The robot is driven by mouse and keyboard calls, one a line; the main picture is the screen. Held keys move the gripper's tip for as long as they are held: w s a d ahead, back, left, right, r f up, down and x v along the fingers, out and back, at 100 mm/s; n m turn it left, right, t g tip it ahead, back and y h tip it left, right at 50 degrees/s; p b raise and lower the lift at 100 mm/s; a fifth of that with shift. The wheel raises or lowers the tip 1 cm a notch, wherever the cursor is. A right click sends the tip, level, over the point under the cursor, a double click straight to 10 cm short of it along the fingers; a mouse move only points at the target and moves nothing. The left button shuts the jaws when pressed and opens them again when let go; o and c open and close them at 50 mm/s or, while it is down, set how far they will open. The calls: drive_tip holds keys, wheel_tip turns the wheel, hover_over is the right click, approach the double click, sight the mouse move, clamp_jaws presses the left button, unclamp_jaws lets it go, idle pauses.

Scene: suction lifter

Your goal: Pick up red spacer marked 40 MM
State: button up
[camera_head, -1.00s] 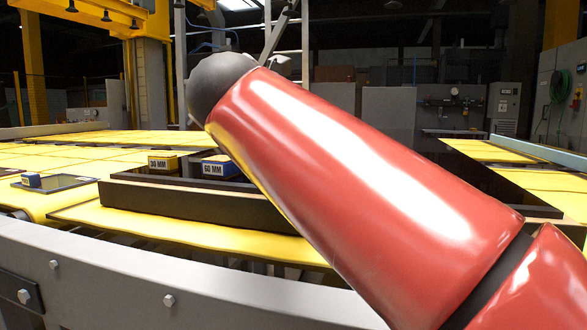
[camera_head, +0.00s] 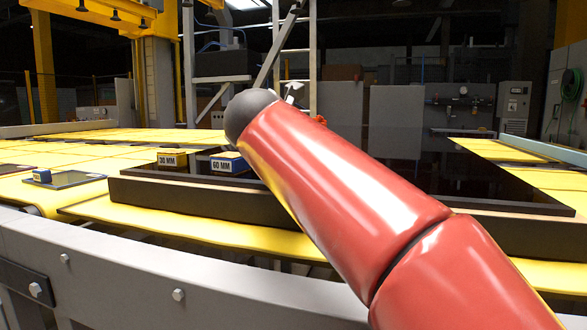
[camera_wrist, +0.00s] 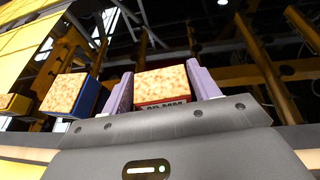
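The red spacer (camera_wrist: 164,83) shows in the wrist view, between the two fingers of my gripper (camera_wrist: 162,80). It has a speckled tan face, with red sides and a label partly visible below, cut off by the gripper body. The fingers stand close along its left and right sides with almost no gap. I cannot tell whether they press on it or whether it is off its support. In the head view my red arm crosses the picture, and neither my gripper nor the red spacer is visible.
A blue spacer marked 60 MM (camera_head: 224,165) and a yellow spacer marked 30 MM (camera_head: 172,160) stand in a dark low-walled tray (camera_head: 180,195). The blue one also shows left of my gripper in the wrist view (camera_wrist: 88,98).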

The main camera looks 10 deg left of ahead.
drive_tip(key=c, duration=0.6)
drive_tip(key=shift+r+p, duration=1.05)
drive_tip(key=shift+r, duration=3.95)
